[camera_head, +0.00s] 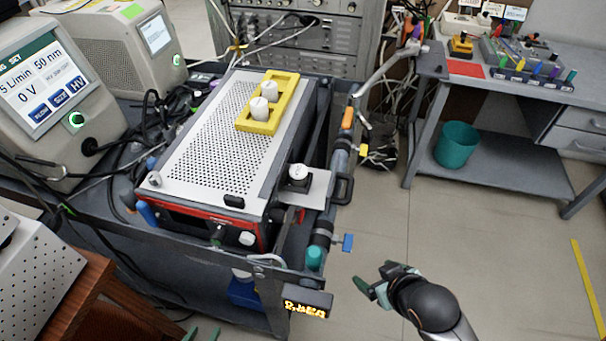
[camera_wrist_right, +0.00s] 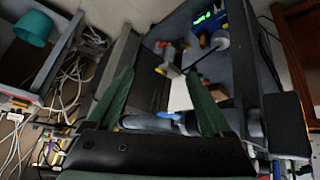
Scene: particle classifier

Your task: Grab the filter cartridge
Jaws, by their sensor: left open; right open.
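Two white cylinders, which look like filter cartridges, stand in a yellow holder (camera_head: 284,86) on the perforated instrument top. One is the near cylinder (camera_head: 259,108), the other the far cylinder (camera_head: 270,90). A smaller white-topped black piece (camera_head: 298,174) sits on a metal plate at the instrument's right; I cannot tell which piece is the filter cartridge. My right gripper (camera_head: 368,278) is open and empty, right of the cart and well short of the holder. Its spread green fingers show in the right wrist view (camera_wrist_right: 160,76). My left gripper (camera_head: 202,334) shows only its open fingertips at the bottom edge.
The perforated instrument (camera_head: 210,135) stands on a dark cart. Pipes with a blue valve (camera_head: 347,243) and a black handle (camera_head: 343,189) line its right side. A screened device (camera_head: 50,85) and cables crowd the left. Floor right of the cart is clear up to a teal bin (camera_head: 456,146).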

